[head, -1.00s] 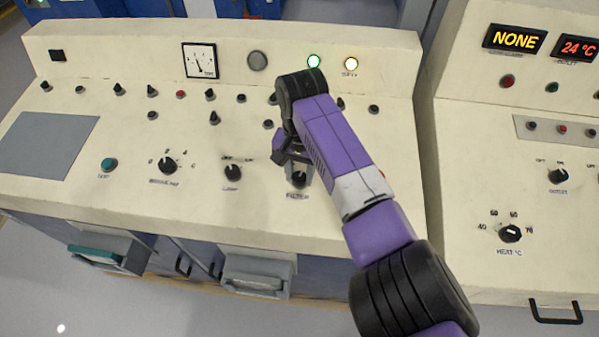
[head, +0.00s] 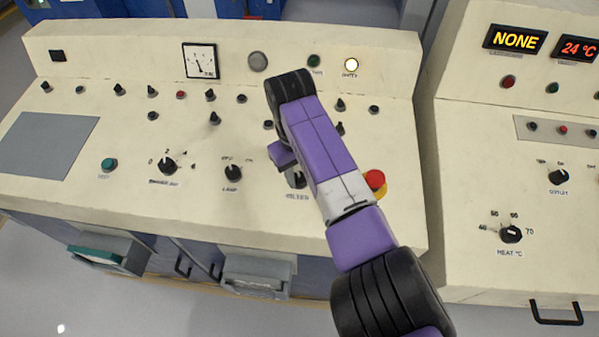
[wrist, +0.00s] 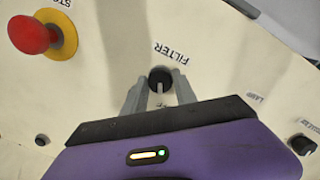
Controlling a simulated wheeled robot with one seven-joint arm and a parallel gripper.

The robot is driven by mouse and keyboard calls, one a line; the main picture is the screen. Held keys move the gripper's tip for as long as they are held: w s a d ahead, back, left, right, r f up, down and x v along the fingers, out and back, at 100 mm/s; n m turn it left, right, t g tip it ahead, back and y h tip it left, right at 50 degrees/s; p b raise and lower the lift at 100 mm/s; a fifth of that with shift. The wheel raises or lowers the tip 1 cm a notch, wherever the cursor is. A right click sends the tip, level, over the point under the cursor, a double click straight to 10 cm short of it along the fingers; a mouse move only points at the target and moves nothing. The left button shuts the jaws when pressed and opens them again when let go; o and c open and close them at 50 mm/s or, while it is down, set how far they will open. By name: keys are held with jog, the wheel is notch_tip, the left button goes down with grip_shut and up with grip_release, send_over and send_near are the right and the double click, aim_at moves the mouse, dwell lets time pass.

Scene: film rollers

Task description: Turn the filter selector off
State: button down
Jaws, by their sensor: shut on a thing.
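The filter selector (wrist: 160,80) is a black round knob with a pale pointer line, under the FILTER label in the wrist view. My gripper (wrist: 158,92) has its two grey fingers on either side of the knob and is shut on it. In the head view the knob (head: 297,181) shows only partly, as my purple arm covers much of it. The green lamp (head: 314,61) on the back panel is dark. The lamp to its right (head: 351,65) is lit warm white.
A red stop button on a yellow base (head: 375,182) stands just right of my arm, and also shows in the wrist view (wrist: 30,36). The lamp knob (head: 233,172) is to the left. A second console with a heat knob (head: 510,233) stands at the right.

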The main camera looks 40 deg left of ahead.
aim_at(297, 177)
jog(key=shift+r+n, duration=0.1)
jog(key=shift+n, duration=0.5)
jog(key=shift+a, duration=0.1)
jog(key=c, duration=1)
grip_release()
jog(key=shift+s+a+r+b, duration=0.1)
jog(key=shift+r+b, duration=0.2)
jog(key=shift+r, duration=1.65)
jog(key=shift+s+r+b, duration=0.1)
jog(key=shift+r+b, duration=0.15)
jog(key=shift+r, duration=1.65)
